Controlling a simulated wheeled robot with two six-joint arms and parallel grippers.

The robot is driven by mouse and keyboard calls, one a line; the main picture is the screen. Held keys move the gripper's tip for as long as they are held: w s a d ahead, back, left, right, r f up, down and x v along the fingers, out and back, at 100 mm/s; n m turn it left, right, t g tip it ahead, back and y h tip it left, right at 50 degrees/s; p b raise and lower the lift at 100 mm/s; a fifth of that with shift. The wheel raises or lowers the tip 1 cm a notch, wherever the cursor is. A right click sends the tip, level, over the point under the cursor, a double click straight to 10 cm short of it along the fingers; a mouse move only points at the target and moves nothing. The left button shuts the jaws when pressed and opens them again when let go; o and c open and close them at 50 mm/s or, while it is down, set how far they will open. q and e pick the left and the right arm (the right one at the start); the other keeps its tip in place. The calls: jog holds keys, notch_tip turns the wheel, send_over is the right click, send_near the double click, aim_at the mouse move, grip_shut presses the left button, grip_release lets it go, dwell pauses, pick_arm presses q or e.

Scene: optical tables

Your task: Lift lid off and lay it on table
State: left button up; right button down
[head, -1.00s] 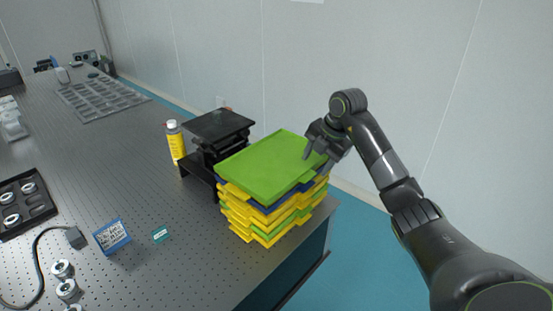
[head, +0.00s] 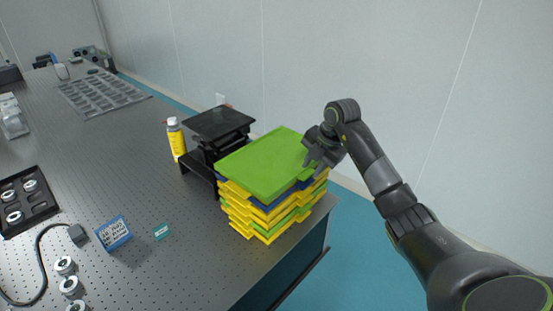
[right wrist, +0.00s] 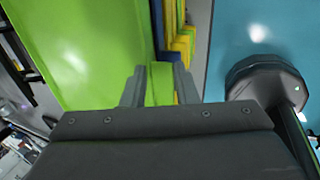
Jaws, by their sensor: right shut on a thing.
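The green lid (head: 264,163) lies on top of a stack of yellow, blue and green trays (head: 262,213) near the table's right edge. It sits slightly apart from the tray below on its near right side. My right gripper (head: 311,164) is shut on the lid's right edge. In the right wrist view, the lid (right wrist: 75,50) fills the upper left and its green tab (right wrist: 161,82) is between the two fingers (right wrist: 160,88). My left gripper is not in view.
A black stand (head: 217,126) is close behind the stack, with a yellow bottle (head: 176,140) beside it. A blue box (head: 113,233), a small green card (head: 161,231) and several metal parts lie left on the perforated table (head: 130,175). The table's middle is mostly clear.

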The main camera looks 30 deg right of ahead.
jog(key=shift+r, duration=0.45)
notch_tip(320, 180, up, 9)
jog(key=b, duration=0.2)
